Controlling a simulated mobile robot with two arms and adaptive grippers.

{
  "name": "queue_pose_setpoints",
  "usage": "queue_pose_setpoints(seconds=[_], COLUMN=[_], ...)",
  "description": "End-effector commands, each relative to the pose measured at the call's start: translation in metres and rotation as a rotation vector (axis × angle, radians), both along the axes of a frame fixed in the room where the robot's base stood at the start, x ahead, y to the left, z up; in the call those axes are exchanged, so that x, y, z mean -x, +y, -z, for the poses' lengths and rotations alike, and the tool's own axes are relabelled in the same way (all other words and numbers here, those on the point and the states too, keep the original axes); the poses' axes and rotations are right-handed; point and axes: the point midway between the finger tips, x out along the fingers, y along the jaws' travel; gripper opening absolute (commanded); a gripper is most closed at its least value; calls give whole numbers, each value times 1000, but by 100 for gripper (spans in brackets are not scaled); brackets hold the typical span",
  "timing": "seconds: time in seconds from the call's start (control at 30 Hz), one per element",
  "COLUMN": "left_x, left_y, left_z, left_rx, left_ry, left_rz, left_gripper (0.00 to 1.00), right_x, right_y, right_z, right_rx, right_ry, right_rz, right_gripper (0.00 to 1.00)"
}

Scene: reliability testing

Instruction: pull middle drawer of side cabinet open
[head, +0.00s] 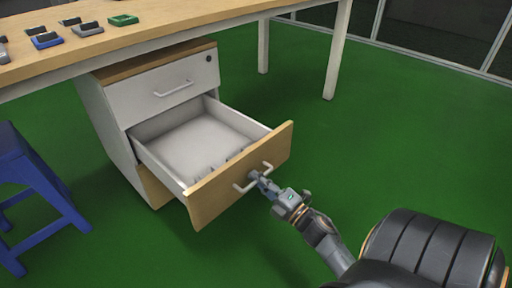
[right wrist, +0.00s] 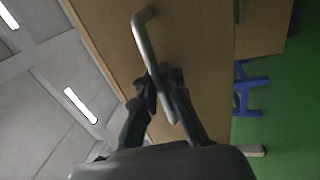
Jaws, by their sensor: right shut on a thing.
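The side cabinet (head: 115,123) stands under the table, white with wood-coloured trim. Its middle drawer (head: 240,178) is pulled far out, with a wooden front, white inside walls and a few small dividers or slots near the front. The drawer's bar handle (head: 240,187) is also seen close up in the right wrist view (right wrist: 143,40). My right gripper (head: 260,181) is shut on this handle; its fingers show around the bar in the right wrist view (right wrist: 162,95). The top drawer (head: 165,88) is shut. My left gripper is not in view.
A blue stool (head: 35,190) stands at the left. The green floor on the right is clear.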

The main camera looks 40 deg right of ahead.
Motion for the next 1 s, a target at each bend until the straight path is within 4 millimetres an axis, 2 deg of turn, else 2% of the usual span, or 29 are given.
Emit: queue_pose_setpoints(seconds=[0.13,0.2,0.27,0.57,0.67,0.77,1.0], left_x=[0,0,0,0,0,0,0], left_y=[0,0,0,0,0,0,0], left_z=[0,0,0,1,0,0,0], left_rx=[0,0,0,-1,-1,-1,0], left_ry=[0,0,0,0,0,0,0], left_rz=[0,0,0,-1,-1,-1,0], left_gripper=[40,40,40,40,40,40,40], right_x=[0,0,0,1,7,21,72], right_y=[1,1,1,0,0,-1,-5], right_z=[3,3,2,1,3,6,17], right_rx=[0,0,0,0,-1,-1,-1], right_ry=[5,5,4,2,3,5,7], right_rz=[-2,-2,-1,0,0,2,2], right_gripper=[0,19,31,31,31,31,31])
